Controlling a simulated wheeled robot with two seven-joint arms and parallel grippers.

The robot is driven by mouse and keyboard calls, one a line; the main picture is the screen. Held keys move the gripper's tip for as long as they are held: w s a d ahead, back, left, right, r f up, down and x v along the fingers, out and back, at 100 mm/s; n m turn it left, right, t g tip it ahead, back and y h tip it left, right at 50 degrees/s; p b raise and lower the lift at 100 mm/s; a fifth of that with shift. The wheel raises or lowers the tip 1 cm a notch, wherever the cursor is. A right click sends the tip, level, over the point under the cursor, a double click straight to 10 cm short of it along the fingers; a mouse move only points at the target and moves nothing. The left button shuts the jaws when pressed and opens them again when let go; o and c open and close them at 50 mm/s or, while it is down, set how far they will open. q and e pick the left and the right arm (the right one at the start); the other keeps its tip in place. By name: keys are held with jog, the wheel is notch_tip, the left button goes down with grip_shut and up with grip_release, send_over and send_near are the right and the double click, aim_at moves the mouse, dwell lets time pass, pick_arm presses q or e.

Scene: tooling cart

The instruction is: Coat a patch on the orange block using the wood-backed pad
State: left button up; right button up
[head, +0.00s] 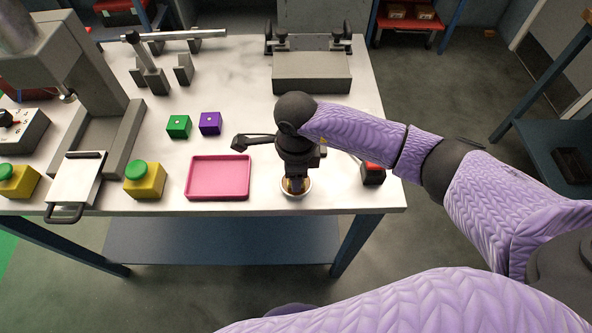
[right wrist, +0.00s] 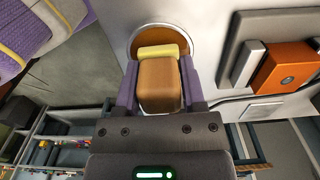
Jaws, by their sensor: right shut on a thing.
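The wood-backed pad (right wrist: 158,85) is gripped between my right gripper's fingers, its yellow pad face (right wrist: 158,52) pointing away from the gripper. My right gripper (head: 295,180) points down at a small round dish (head: 296,193) with orange-brown contents near the table's front edge. The dish also shows in the right wrist view (right wrist: 139,43), around the pad's tip; I cannot tell whether they touch. An orange block (right wrist: 287,68) sits between grey metal pieces at the right of the right wrist view. In the head view my arm largely hides it. My left gripper is out of view.
A pink tray (head: 218,178) lies left of the dish. Green (head: 179,126) and purple (head: 210,123) cubes stand behind it. A black-and-red object (head: 373,174) is to the right. A grey fixture (head: 311,72) stands at the back. A yellow box with a green button (head: 145,181) is farther left.

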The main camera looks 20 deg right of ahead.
notch_tip(320, 180, up, 6)
jog(key=p, duration=0.4)
jog(key=shift+r, duration=0.15)
dwell(0.3)
